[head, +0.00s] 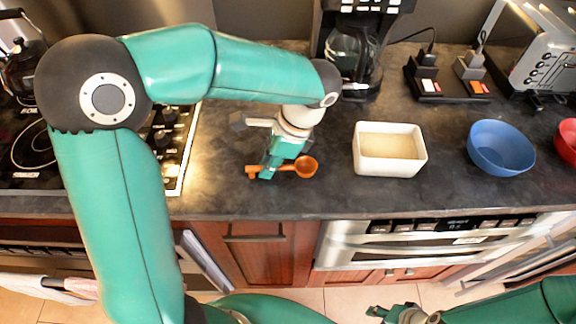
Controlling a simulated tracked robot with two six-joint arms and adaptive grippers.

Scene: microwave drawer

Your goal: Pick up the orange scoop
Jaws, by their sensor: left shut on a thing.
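The orange scoop (307,167) is on or just above the dark counter, between the stove and the white container. Its round bowl points right and its handle runs left. My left gripper (267,172) reaches down over the handle and is shut on it. The gripper fingers hide part of the handle. I cannot tell whether the scoop touches the counter. My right gripper (384,311) is low at the bottom edge, in front of the counter and away from the scoop. Its fingers are too small and cut off to read.
A white rectangular container (378,172) with pale contents stands right of the scoop. A blue bowl (501,147) and a red bowl (567,140) stand farther right. A coffee maker (352,50) is behind, a toaster (545,55) back right, a stove (178,150) left.

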